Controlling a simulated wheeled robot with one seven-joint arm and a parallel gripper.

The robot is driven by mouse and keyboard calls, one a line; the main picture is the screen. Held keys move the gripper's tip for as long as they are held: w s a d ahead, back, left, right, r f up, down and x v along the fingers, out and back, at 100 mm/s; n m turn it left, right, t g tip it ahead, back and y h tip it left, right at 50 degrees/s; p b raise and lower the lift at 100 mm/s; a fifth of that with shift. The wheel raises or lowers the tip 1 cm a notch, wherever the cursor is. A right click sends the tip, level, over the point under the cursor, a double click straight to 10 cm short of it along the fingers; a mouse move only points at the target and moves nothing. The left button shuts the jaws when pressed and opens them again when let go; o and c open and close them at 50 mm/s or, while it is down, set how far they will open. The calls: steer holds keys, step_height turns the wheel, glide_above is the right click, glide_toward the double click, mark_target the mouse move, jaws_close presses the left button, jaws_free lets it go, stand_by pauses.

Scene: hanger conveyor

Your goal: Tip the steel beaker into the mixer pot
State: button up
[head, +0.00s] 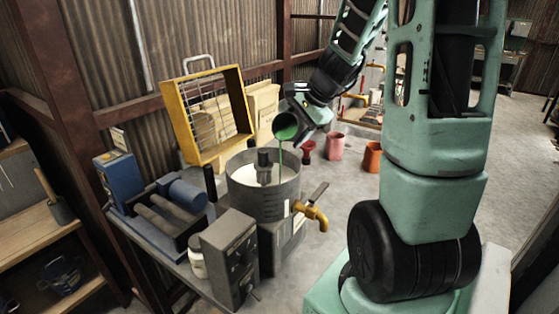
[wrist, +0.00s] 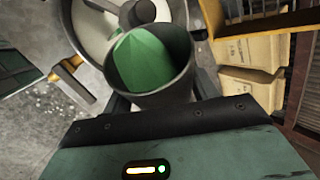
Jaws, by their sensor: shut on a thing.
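The steel beaker (head: 284,127) is tilted over the mixer pot in the head view, and a thin green stream runs from its lip down into the pot. My gripper (head: 303,121) is shut on the beaker. The mixer pot (head: 262,201) is a grey metal drum with white contents and a dark hub in its middle. In the wrist view the beaker (wrist: 163,92) holds green liquid, and the pot's rim (wrist: 72,30) shows behind it. The gripper's fingers (wrist: 160,103) are partly hidden beneath the beaker.
A brass tap (head: 312,214) sticks out at the pot's right. A grey control box (head: 229,258), a white jar (head: 196,259) and a blue machine (head: 120,181) crowd the bench to the left. A yellow frame (head: 207,116) stands behind. Red and orange containers (head: 335,146) stand farther right.

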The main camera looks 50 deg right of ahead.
steer(key=shift+a+f+n+t+h+b, duration=0.15)
steer(key=shift+f+n+t+h+b, duration=0.1)
steer(key=shift+h+b, duration=0.75)
steer(key=shift+a+f+n+t+h+b, duration=0.2)
steer(key=shift+h+b, duration=0.4)
steer(key=shift+b, duration=0.65)
stand_by(1.3)
steer(key=shift+f+h+b, duration=0.15)
steer(key=shift+h+b, duration=0.25)
steer(key=shift+b, duration=0.05)
stand_by(0.3)
steer(key=shift+s+a+n, duration=0.1)
steer(key=shift+n, duration=0.15)
stand_by(0.6)
steer(key=shift+a+h+b, duration=0.15)
steer(key=shift+h+b, duration=0.15)
steer(key=shift+h, duration=0.2)
steer(key=y+p, duration=0.1)
steer(key=d+r+y+p, duration=0.1)
steer(key=shift+r+m+g+y, duration=0.1)
steer(key=shift+m+g+y, duration=0.15)
steer(key=shift+m+y, duration=0.15)
steer(key=shift+d+y+p, duration=0.15)
steer(key=shift+y+p, duration=0.45)
